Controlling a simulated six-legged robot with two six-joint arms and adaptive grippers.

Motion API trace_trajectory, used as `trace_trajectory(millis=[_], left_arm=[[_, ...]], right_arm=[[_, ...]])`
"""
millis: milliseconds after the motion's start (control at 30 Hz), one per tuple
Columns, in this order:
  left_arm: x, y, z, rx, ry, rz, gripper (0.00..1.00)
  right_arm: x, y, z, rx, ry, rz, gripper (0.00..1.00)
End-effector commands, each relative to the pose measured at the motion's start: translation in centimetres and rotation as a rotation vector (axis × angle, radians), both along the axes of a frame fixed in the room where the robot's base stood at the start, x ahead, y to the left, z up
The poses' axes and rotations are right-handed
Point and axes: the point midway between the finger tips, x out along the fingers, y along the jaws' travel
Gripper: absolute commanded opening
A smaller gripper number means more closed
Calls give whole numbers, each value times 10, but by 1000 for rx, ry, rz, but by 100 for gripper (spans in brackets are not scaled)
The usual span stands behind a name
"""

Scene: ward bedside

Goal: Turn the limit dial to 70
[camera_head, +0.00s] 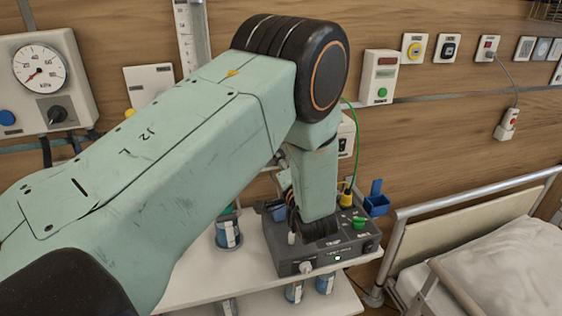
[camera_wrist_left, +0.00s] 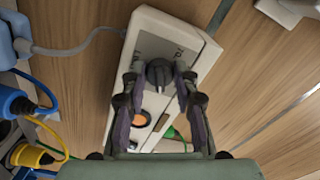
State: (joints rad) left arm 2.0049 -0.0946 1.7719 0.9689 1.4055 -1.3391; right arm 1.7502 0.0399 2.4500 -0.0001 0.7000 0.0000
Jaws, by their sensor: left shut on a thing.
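In the left wrist view a dark dial (camera_wrist_left: 158,72) sits on the face of a white box (camera_wrist_left: 148,24) on the wood-panelled wall. Marks beside the dial are too small to read. My left gripper (camera_wrist_left: 158,88) is shut on the dial, with one finger on each side. In the head view my left arm covers the dial and the fingers. Only an edge of the white box (camera_head: 347,130) shows there, right of my forearm. My right gripper is in neither view.
A grey device (camera_head: 325,258) stands on the white shelf below my wrist. A gauge panel (camera_head: 40,75) with its own black knob is at the left. A green cable (camera_head: 357,140) hangs near the box. A bed (camera_head: 490,260) with a rail fills the lower right.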

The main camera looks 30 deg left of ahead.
Motion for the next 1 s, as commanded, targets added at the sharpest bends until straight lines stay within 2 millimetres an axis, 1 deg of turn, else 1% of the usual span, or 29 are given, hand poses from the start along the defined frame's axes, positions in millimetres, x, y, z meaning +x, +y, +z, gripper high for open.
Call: trace_trajectory(millis=[167,367,1000], left_arm=[[0,-1,-1,-12,-13,-4,0],[0,-1,-1,-70,-81,-4,0],[1,-2,-2,-447,-524,-4,0]], right_arm=[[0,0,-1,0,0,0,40],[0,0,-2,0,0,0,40],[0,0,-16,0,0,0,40]])
